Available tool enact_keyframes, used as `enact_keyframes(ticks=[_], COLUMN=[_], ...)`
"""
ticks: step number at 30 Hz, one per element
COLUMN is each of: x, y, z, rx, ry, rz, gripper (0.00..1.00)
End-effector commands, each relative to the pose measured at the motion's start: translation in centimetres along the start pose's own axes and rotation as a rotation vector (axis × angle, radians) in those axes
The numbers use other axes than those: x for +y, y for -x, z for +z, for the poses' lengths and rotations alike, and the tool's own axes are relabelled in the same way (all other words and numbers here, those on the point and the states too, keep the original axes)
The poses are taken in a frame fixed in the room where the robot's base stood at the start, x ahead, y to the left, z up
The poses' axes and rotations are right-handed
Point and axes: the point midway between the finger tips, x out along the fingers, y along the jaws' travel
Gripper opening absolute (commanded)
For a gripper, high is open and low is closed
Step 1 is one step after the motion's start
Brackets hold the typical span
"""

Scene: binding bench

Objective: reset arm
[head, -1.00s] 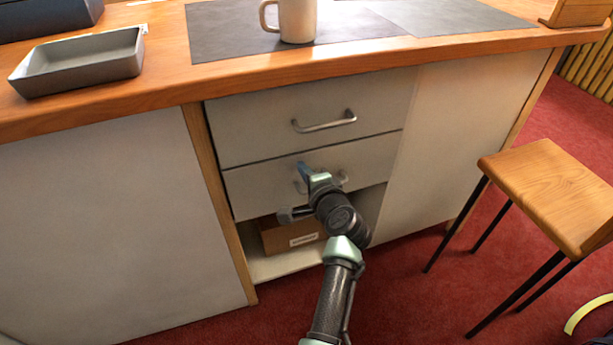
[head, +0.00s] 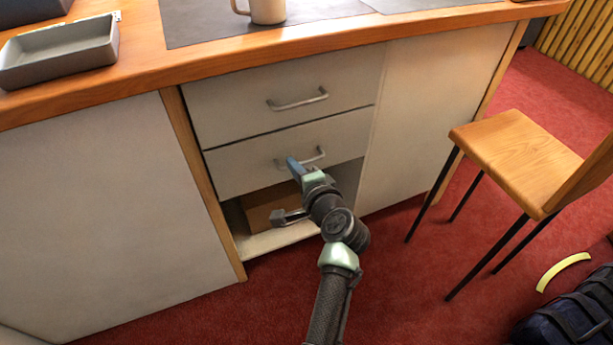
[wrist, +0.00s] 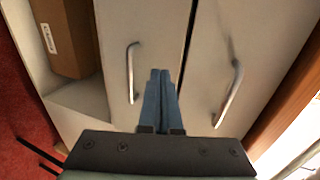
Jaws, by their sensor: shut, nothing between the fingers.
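My gripper (head: 292,163) is in front of the lower drawer (head: 235,168) of the bench, close to that drawer's handle (head: 318,155). In the wrist view its two blue fingers (wrist: 160,75) are together with nothing between them. They point at the drawer fronts, between the lower drawer's handle (wrist: 131,72) and the upper drawer's handle (wrist: 232,92), and grip neither. Both drawers look closed. Part of the lower handle is hidden behind my gripper in the head view.
Below the drawers is an open shelf with a cardboard box (head: 262,207). A wooden stool (head: 515,155) stands at the right on red carpet, with a dark bag (head: 570,320) nearby. A mug (head: 267,10) and a grey tray (head: 60,52) are on the bench top (head: 130,78).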

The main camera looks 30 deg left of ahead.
Motion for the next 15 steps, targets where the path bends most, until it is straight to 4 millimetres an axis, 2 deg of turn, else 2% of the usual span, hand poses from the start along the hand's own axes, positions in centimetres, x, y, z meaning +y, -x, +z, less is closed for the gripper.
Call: enact_keyframes(ticks=[1,6,9,15], x=[-0.2,-0.1,0.0,0.1], y=[1.2,4.1,5.2,5.9], z=[0.0,-0.1,-0.1,0.0], rx=[0.002,0.002,0.001,0.0], ry=[-0.001,-0.002,-0.002,-0.001], rz=[0.001,0.001,0.001,0.002], gripper=[0.0,0.0,0.0,0.0])
